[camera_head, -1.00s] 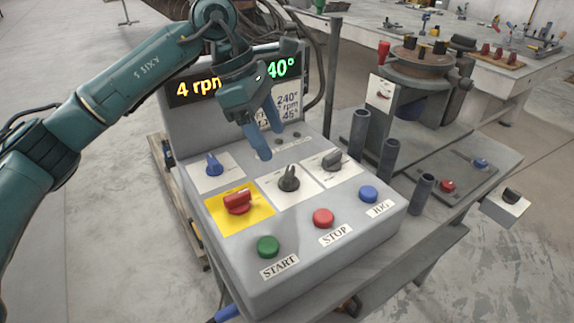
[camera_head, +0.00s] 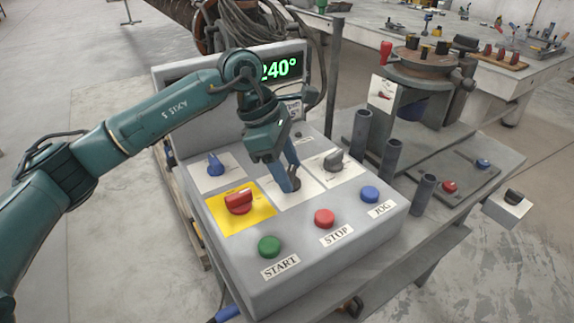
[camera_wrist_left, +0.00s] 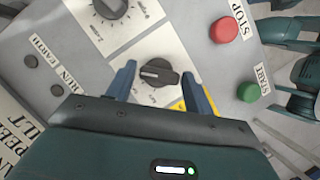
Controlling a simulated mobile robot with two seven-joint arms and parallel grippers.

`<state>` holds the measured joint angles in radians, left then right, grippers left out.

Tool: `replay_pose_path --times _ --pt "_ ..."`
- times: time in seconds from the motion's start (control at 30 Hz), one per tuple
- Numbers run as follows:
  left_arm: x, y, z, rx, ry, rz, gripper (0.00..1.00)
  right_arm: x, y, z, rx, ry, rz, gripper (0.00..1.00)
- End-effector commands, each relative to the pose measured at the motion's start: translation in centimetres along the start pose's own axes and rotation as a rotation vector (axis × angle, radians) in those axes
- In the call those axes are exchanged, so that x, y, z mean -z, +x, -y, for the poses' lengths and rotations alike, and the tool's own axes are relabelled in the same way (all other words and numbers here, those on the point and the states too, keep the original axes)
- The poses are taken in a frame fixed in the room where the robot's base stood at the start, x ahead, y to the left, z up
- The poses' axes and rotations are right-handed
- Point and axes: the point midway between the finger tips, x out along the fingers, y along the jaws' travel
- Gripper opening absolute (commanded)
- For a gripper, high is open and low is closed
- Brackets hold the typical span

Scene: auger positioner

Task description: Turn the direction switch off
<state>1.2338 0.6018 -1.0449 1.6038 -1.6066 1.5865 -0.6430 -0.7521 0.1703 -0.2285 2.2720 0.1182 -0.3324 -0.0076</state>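A dark rotary knob on a white plate, likely the direction switch, is in the middle of the panel; its label is too small to read. It shows clearly in the left wrist view (camera_wrist_left: 158,73), its pointer bar lying roughly crosswise between the fingers. My left gripper (camera_head: 291,187) is down over this knob, with its fingers apart on either side; it also shows in the left wrist view (camera_wrist_left: 160,86). I see no clear contact between fingers and knob. In the head view the fingers hide most of the knob. My right gripper is not in view.
Nearby on the panel are a red switch (camera_head: 239,202) on a yellow plate, a blue knob (camera_head: 215,165) and another dark knob (camera_head: 333,161). Green START (camera_head: 269,247), red STOP (camera_head: 324,218) and blue JOG (camera_head: 370,194) buttons line the front. The display (camera_head: 280,67) stands behind.

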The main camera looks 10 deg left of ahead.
Motion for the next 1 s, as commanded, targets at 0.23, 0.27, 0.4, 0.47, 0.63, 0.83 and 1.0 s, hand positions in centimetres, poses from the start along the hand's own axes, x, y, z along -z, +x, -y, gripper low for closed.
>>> replay_pose_path --times 0.23,0.27,0.4,0.47,0.63,0.83,1.0 --pt "-0.01 -0.03 0.00 0.000 0.000 0.000 0.31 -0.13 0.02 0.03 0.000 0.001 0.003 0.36" --pt "-0.01 -0.03 0.00 0.000 0.000 0.000 0.29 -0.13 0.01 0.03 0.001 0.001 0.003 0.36" --pt "-0.01 -0.03 0.00 0.000 0.000 0.000 0.21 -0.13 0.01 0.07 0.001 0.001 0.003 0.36" --pt "0.00 -0.03 0.00 -0.001 -0.002 0.000 0.21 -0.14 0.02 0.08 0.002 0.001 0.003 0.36" --pt "0.02 0.03 0.03 -0.012 -0.029 0.000 0.21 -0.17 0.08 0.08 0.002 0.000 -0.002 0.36" --pt "0.05 0.13 0.08 -0.053 -0.121 0.001 0.21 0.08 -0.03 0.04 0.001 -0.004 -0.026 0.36" --pt "0.08 0.19 0.18 -0.104 -0.245 0.000 0.21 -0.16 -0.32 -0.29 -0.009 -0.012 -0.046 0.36"
